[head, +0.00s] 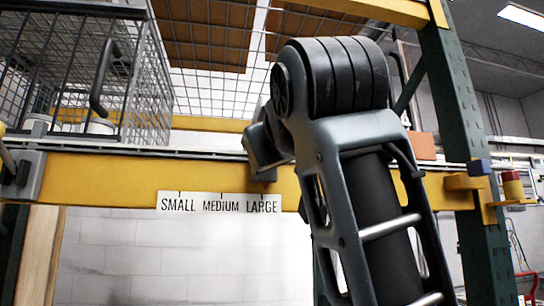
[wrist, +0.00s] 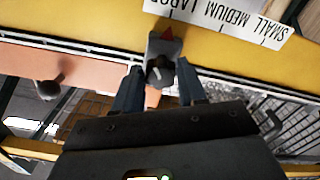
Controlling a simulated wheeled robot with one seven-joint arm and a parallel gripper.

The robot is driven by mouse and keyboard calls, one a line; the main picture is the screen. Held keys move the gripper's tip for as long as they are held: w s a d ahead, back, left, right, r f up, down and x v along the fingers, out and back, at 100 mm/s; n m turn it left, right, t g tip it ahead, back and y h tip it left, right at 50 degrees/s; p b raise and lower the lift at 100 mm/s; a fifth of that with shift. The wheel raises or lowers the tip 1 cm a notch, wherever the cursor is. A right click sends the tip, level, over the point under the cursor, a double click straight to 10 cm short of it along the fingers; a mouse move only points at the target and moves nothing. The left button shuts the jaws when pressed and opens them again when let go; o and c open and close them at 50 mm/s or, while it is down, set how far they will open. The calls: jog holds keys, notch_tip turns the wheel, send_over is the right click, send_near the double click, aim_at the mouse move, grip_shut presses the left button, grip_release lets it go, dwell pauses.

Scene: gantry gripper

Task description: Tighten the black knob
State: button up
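The black knob (wrist: 159,71) sits on a grey slider block (wrist: 163,45) with a red pointer, on the yellow beam (wrist: 100,22). In the wrist view, which is upside down, my gripper (wrist: 160,68) has its two dark fingers spread, one on each side of the knob. Small gaps seem to show beside the knob, so contact is not clear. In the head view the red pointer (head: 265,183) is just above the word LARGE on the white size label (head: 220,202).
A wire cage (head: 80,70) stands above the beam at the left. A green upright post (head: 455,110) is at the right, with small blue and red blocks (head: 512,186) near it. Another dark round knob (wrist: 48,89) shows at the left of the wrist view.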

jog(key=o, duration=0.4)
jog(key=shift+o, duration=0.2)
jog(key=b+v, duration=0.1)
jog(key=v, duration=0.6)
jog(key=shift+s, duration=0.4)
jog(key=shift+d, duration=0.1)
